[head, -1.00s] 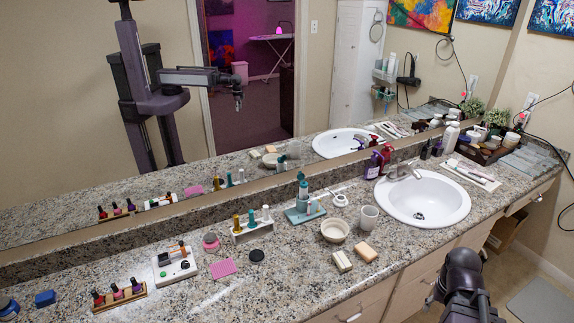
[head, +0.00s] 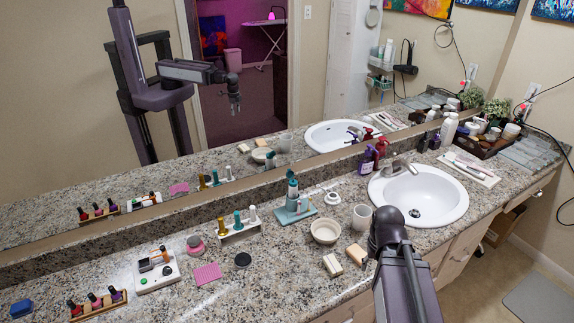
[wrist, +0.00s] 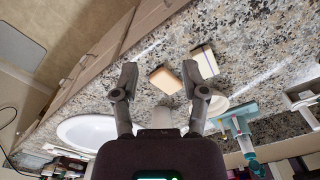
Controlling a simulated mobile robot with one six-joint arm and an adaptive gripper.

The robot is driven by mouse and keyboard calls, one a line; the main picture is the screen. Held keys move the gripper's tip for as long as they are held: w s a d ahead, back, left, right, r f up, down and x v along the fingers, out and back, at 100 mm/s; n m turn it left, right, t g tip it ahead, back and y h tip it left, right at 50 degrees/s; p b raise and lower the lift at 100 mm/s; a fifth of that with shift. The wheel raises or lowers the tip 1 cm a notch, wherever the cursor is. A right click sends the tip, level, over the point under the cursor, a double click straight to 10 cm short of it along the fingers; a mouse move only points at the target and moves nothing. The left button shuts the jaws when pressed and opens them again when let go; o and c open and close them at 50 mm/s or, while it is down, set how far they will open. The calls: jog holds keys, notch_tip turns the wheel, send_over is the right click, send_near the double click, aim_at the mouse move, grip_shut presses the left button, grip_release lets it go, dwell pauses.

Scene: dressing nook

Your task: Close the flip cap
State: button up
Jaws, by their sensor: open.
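A small white round container (head: 335,213) with what looks like a raised flip cap (head: 330,192) stands near the back of the counter, between a teal stand and a sink. It is too small to judge the cap's exact angle. I cannot make it out in the wrist view. My gripper (wrist: 160,78) is open and empty in the wrist view, above the counter near a tan soap bar (wrist: 165,80). The head view shows my arm at the lower right, in front of the sink; its fingers are hidden there, but the mirror shows the gripper hanging down.
A beige bowl (head: 325,231), a white cup (head: 362,217) and soap bars (head: 332,265) stand in front of the container. The teal stand (head: 294,213) is to its left, the sink (head: 440,195) to its right. Pump bottles (head: 367,161) stand behind, near the mirror.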

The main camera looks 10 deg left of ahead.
jog(key=shift+a, duration=0.3)
notch_tip(320, 180, up, 16)
jog(key=n+p, duration=0.7)
jog(key=p, duration=0.9)
send_over(290, 173)
jog(key=shift+w+a+r, duration=0.2)
jog(key=shift+w+a, duration=0.15)
jog(key=shift+w, duration=0.1)
jog(key=shift+f, duration=0.2)
notch_tip(290, 173, down, 14)
jog(key=b, duration=1.3)
jog(key=shift+d+r, duration=0.1)
jog(key=shift+r, duration=0.15)
grip_shut()
